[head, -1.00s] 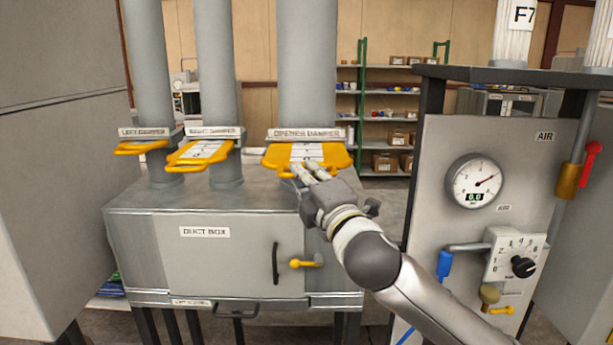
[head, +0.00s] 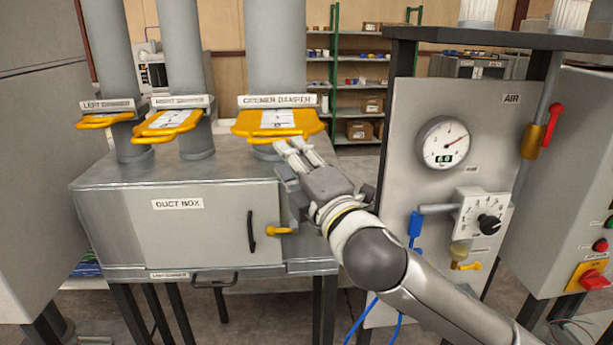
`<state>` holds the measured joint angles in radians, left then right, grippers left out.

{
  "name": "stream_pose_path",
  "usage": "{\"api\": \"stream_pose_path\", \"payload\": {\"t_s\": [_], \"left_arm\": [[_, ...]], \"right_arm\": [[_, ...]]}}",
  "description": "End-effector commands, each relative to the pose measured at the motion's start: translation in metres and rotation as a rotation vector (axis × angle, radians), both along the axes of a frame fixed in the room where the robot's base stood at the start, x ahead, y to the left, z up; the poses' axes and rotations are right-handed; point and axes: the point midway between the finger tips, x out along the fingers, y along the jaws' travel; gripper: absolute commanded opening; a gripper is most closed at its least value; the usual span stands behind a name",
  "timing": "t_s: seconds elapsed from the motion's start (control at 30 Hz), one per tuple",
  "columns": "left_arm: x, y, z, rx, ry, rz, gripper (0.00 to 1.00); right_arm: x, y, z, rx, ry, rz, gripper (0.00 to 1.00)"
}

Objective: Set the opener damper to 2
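The opener damper (head: 278,122) is a yellow sliding plate with a white scale, sticking out of the rightmost grey duct under its "OPENER DAMPER" label. The scale's numbers are too blurred to read. My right gripper (head: 294,145) is just below and in front of the plate's front edge, fingers pointing up toward it. I cannot tell whether the fingers touch the plate or how far apart they are. My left gripper is not in view.
Two more yellow dampers, left (head: 108,120) and middle (head: 166,123), stick out nearby. The duct box (head: 205,225) stands below, with a black handle and yellow latch. A grey panel (head: 405,165) with a gauge (head: 445,143) and dial (head: 488,224) stands right of my arm.

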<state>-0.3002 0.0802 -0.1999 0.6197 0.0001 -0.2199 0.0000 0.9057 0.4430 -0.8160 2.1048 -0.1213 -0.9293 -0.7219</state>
Motion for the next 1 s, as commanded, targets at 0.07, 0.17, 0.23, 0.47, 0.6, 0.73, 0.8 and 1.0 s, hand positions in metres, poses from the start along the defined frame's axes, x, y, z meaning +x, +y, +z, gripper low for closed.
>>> {"api": "stream_pose_path", "payload": {"t_s": [0.07,0.17,0.23,0.47,0.6,0.73,0.8,1.0], "left_arm": [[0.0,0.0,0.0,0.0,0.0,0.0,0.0],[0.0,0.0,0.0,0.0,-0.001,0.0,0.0],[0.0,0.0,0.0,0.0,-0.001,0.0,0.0],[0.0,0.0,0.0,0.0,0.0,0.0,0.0],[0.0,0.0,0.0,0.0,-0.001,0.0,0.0],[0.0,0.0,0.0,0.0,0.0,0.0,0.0],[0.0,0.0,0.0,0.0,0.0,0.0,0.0],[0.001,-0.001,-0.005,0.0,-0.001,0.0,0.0]], "right_arm": [[-0.013,-0.006,-0.004,0.0,0.001,0.0,0.32],[-0.026,-0.011,-0.006,-0.001,0.001,0.001,0.32],[-0.034,-0.015,-0.008,-0.001,0.002,0.0,0.32],[-0.047,-0.02,-0.01,0.001,0.001,0.0,0.32],[-0.048,-0.02,-0.01,0.0,0.002,-0.001,0.32],[-0.047,-0.02,-0.01,0.0,0.002,0.0,0.32],[-0.047,-0.02,-0.011,0.002,0.004,-0.001,0.32],[-0.009,-0.032,-0.062,0.067,0.126,-0.038,0.32]]}}
